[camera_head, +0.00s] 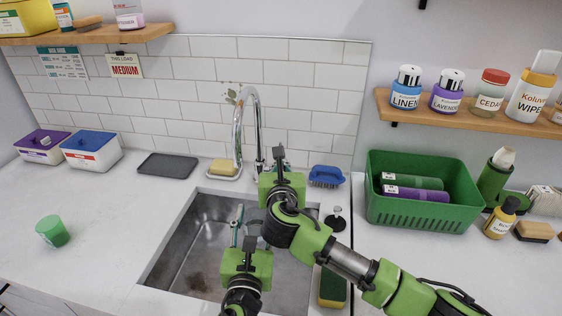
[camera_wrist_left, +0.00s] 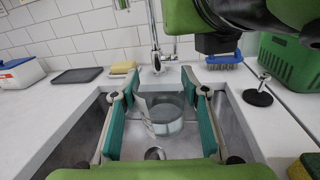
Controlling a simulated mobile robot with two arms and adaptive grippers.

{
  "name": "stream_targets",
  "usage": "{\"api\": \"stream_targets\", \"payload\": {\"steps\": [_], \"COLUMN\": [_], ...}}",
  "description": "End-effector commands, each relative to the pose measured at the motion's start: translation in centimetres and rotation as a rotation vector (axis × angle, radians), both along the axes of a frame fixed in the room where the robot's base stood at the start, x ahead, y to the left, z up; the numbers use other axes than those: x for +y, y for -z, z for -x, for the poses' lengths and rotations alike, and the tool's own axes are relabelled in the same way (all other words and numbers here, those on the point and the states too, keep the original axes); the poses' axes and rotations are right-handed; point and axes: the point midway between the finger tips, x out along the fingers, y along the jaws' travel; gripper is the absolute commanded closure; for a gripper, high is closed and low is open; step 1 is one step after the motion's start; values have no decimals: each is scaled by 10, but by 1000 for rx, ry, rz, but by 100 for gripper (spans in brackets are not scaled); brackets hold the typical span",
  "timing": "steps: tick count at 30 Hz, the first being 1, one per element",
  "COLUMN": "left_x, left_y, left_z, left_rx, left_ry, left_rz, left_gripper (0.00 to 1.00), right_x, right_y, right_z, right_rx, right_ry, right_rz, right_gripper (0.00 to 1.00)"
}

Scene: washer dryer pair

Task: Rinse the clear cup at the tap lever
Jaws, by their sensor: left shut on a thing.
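The clear cup (camera_wrist_left: 163,116) is between the teal finger pads of my left gripper (camera_wrist_left: 160,88), which is shut on it. In the head view my left gripper (camera_head: 242,222) is over the sink, and the cup is barely visible there. The chrome tap (camera_head: 237,138) arches up behind the sink; it also shows beyond the cup in the left wrist view (camera_wrist_left: 154,38). My right gripper (camera_head: 280,165) reaches in from the right, close to the tap's right side. Its fingers are mostly hidden.
The steel sink (camera_head: 178,258) has a brownish patch inside. A soap bar (camera_head: 223,167), a blue brush (camera_head: 326,176), a stopper (camera_head: 335,222) and a sponge (camera_head: 332,288) surround it. A green basket (camera_head: 415,212) stands right. A green cup (camera_head: 53,231) stands left, with clear counter around it.

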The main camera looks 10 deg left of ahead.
Motion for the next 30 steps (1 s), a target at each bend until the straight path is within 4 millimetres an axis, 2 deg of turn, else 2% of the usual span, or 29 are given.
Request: {"api": "stream_targets", "payload": {"steps": [11, 30], "left_x": [-1, -23], "left_y": [-2, -39], "left_z": [1, 40], "left_rx": [-1, 0], "left_ry": [0, 0], "left_rz": [0, 0], "left_gripper": [73, 73], "right_x": [0, 0], "right_y": [-2, -38], "right_z": [0, 0], "right_rx": [0, 0], "right_ry": [0, 0], "right_rz": [0, 0], "right_gripper": [100, 100]}}
